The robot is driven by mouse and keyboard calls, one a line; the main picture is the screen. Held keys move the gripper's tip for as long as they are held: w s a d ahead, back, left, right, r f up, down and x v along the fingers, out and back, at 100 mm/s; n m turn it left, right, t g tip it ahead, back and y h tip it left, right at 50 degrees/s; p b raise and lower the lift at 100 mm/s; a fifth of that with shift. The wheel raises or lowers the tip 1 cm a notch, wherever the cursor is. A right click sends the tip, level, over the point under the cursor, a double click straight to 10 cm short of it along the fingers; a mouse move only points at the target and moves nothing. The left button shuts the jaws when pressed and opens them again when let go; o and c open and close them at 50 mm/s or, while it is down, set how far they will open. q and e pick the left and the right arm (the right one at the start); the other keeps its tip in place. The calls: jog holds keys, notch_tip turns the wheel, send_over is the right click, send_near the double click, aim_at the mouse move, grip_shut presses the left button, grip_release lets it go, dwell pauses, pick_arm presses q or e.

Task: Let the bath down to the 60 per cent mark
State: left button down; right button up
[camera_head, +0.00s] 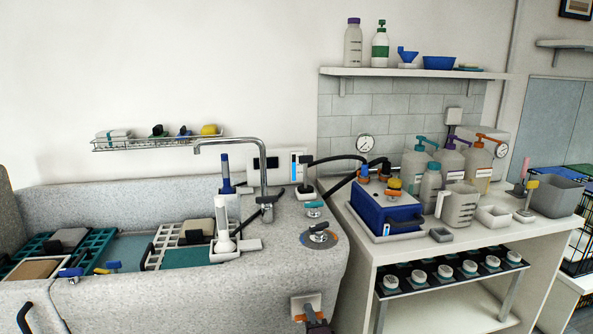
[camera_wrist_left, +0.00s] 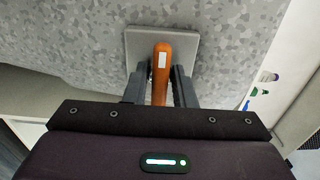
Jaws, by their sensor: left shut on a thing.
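The grey speckled bath (camera_head: 200,292) fills the left of the head view; bluish areas (camera_head: 125,248) show inside it between the racks. An orange lever (camera_wrist_left: 161,72) stands out from a square grey plate (camera_wrist_left: 188,45) on the bath's front in the left wrist view. The plate (camera_head: 309,301) also shows low in the head view, with the lever's orange end (camera_head: 299,318). My left gripper (camera_wrist_left: 160,78) is shut on the lever, one finger on each side. A white panel with a blue upright bar (camera_head: 297,165) is on the wall behind; its marks are too small to read.
A blue pump box (camera_head: 385,208) and bottles stand on the right counter (camera_head: 415,243). A wire shelf (camera_head: 158,144) hangs above the bath.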

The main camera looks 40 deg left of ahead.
pick_arm(q)
jog(key=shift+f, duration=0.1)
jog(key=shift+n, duration=1.5)
jog(key=shift+n+b, duration=0.3)
jog(key=shift+n, duration=1.6)
